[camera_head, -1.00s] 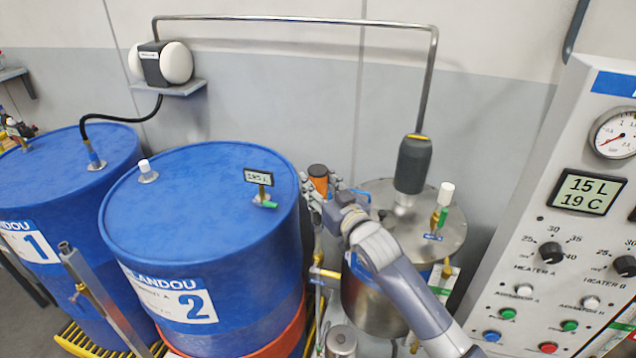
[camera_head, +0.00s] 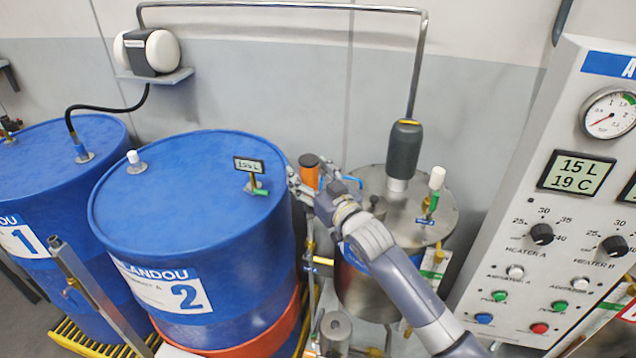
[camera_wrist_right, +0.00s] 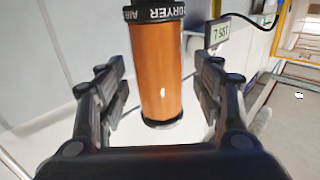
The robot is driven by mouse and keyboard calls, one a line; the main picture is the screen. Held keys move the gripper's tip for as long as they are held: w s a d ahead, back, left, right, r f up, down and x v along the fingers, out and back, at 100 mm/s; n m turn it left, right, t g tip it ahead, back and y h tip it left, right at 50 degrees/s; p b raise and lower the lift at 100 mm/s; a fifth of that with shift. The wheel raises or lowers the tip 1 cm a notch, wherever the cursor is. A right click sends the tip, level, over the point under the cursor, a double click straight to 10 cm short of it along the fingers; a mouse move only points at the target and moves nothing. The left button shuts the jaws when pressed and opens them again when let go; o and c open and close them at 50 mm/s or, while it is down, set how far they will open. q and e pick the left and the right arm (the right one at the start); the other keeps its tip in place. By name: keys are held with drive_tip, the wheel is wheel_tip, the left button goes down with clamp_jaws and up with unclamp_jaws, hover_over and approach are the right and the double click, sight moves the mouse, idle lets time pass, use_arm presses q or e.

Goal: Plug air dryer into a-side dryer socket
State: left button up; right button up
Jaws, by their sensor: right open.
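The air dryer (camera_head: 308,168) is a small orange cylinder with a dark cap, standing between the blue drum marked 2 and the steel tank. In the right wrist view the air dryer (camera_wrist_right: 162,75) shows its orange body and a black band lettered "AIR DRYER". My right gripper (camera_head: 308,190) is at the air dryer; in the wrist view its open fingers (camera_wrist_right: 162,95) stand on both sides of the orange body, with gaps left and right. The a-side dryer socket cannot be made out. My left gripper is not in view.
Blue drum 2 (camera_head: 185,215) with a small display (camera_head: 249,165) stands left of the dryer. The steel tank (camera_head: 375,285) with a dark grey fitting (camera_head: 403,150) and pipe stands right. A control panel (camera_head: 560,220) fills the right side. A small metal cylinder (camera_head: 335,330) sits low in front.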

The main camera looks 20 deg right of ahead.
drive_tip(key=s+d, duration=0.2)
drive_tip(key=s, duration=0.9)
drive_tip(key=shift+s+d, duration=0.15)
drive_tip(key=shift+s, duration=0.1)
